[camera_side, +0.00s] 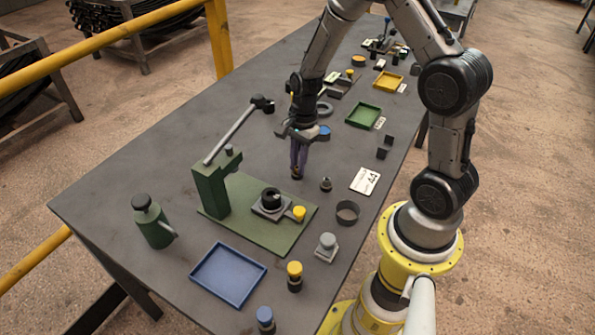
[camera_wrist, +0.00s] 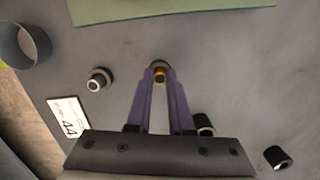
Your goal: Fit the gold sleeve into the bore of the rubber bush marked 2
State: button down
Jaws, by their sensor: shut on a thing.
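My gripper (camera_side: 297,172) points down over the bench, its purple fingers close together. In the wrist view the gripper (camera_wrist: 160,72) is shut on the gold sleeve (camera_wrist: 160,77), a small gold piece showing between the fingertips; the fingers hide much of it. A dark round shape sits around or behind the tips; I cannot tell which. No mark 2 is readable. Small dark bush-like pieces with pale tops stand nearby: one to the left (camera_wrist: 98,80), one beside the right finger (camera_wrist: 205,125) and one lower right (camera_wrist: 278,158). A black ring-shaped part (camera_side: 271,198) sits in the press fixture.
A green press (camera_side: 212,190) with a raised lever stands left of my gripper. A dark ring (camera_side: 347,212), a card marked 44 (camera_side: 365,180), a grey-topped block (camera_side: 326,246) and a blue tray (camera_side: 229,274) lie around. A green tray (camera_side: 363,115) is farther back.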

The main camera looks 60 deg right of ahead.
jog(key=shift+r, duration=0.1)
jog(key=shift+r, duration=0.55)
jog(key=s+a+r, duration=0.3)
jog(key=s+r, duration=0.9)
jog(key=s, duration=0.2)
jog(key=a+r+n, duration=0.4)
jog(key=a+r, duration=0.1)
jog(key=a, duration=0.3)
jog(key=w+f, duration=0.3)
jog(key=w, duration=0.1)
jog(key=w+a+f, duration=0.1)
jog(key=w+f, duration=0.2)
jog(key=w, duration=0.2)
jog(key=w+a+f, duration=0.1)
jog(key=w+f, duration=0.3)
jog(key=shift+w, duration=0.2)
jog(key=shift+f, duration=1.65)
